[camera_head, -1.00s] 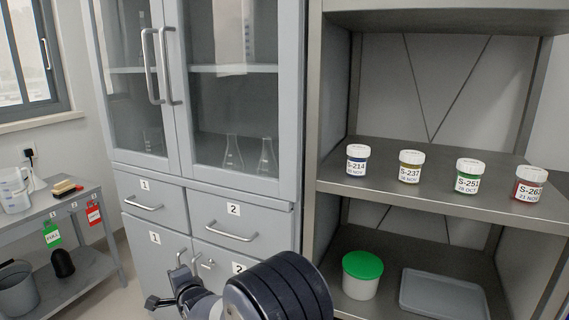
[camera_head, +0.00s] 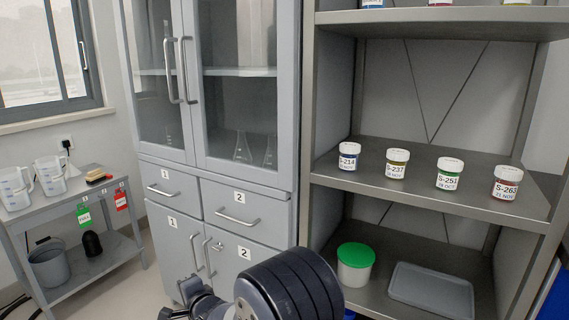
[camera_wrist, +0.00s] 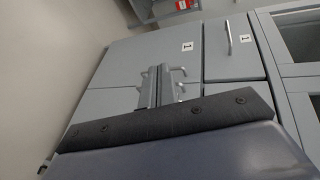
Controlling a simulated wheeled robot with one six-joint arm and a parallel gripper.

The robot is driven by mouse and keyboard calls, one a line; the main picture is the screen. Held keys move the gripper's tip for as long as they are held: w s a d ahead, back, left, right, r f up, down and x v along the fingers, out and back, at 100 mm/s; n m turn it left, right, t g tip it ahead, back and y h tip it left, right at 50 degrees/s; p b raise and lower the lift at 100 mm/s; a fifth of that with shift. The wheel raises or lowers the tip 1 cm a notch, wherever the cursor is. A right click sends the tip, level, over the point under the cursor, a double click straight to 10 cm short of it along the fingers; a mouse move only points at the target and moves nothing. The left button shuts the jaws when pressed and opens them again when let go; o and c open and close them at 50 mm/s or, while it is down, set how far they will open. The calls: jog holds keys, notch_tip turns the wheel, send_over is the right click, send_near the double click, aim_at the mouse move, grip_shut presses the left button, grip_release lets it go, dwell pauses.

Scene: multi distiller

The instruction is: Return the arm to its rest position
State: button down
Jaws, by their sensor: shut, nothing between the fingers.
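My arm (camera_head: 285,287) shows at the bottom middle of the head view as a dark ridged link, with a grey wrist part to its left. It stands in front of the lower cabinet doors and the shelf unit. My gripper (camera_wrist: 158,88) is in the middle of the wrist view, with its fingers together and nothing held. Behind it are the grey cabinet fronts, seen tilted. In the head view the fingertips are hard to make out.
The grey cabinet (camera_head: 215,150) has glass doors and numbered drawers. At right, a shelf unit (camera_head: 440,202) bears several labelled jars, a green-lidded tub (camera_head: 355,275) and a grey tray (camera_head: 432,290). A side table (camera_head: 60,205) with jugs stands at left. Floor shows between table and cabinet.

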jog(key=shift+s+d, duration=0.15)
jog(key=shift+s, duration=0.2)
jog(key=shift+d+f, duration=0.1)
